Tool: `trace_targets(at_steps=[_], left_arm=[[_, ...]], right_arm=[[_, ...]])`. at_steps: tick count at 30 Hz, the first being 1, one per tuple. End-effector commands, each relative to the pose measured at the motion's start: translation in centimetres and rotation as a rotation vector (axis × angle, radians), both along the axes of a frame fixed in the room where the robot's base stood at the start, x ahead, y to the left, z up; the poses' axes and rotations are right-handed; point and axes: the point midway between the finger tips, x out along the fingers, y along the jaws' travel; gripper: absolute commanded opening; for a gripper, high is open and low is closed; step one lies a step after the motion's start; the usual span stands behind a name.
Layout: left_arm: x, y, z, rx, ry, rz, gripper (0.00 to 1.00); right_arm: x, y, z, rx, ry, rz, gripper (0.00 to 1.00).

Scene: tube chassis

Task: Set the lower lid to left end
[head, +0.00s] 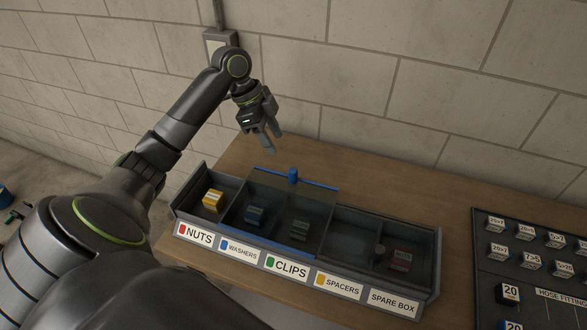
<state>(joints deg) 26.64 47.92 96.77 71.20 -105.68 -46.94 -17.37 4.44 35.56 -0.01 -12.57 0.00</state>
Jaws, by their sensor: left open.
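A long grey box (176,205) with labelled compartments stands on the wooden bench. A see-through, blue-edged lid (290,213) with a blue knob (293,175) at its back edge covers the WASHERS and CLIPS compartments. The SPACERS and SPARE BOX end looks darker; I cannot tell whether a second clear lid lies there. A small pale round thing (380,249) shows near their divider. The NUTS compartment at the left end looks uncovered. My left gripper (271,144) is open and empty, above and behind the box, left of the blue knob, touching nothing. My right gripper is out of view.
A yellow block (213,200) is in NUTS, a blue one (255,215) in WASHERS, a green one (300,230) in CLIPS, a red one (401,260) in SPARE BOX. A dark board of hose fittings (488,270) lies right. A block wall (400,80) stands behind.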

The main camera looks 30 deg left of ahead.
Motion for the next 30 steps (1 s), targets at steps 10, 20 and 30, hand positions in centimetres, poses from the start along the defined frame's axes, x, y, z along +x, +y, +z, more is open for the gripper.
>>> trace_targets(at_steps=[10, 20, 30], left_arm=[[1.0, -2.7, -6.6, -0.005, 0.004, 0.001, 0.45], [1.8, -4.4, -11.2, -0.002, 0.003, 0.001, 0.45], [1.9, -4.6, -12.0, 0.001, 0.000, 0.000, 0.45]], right_arm=[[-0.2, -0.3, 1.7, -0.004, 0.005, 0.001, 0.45], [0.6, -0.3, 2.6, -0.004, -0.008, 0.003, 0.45], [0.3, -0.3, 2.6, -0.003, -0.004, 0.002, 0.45]])
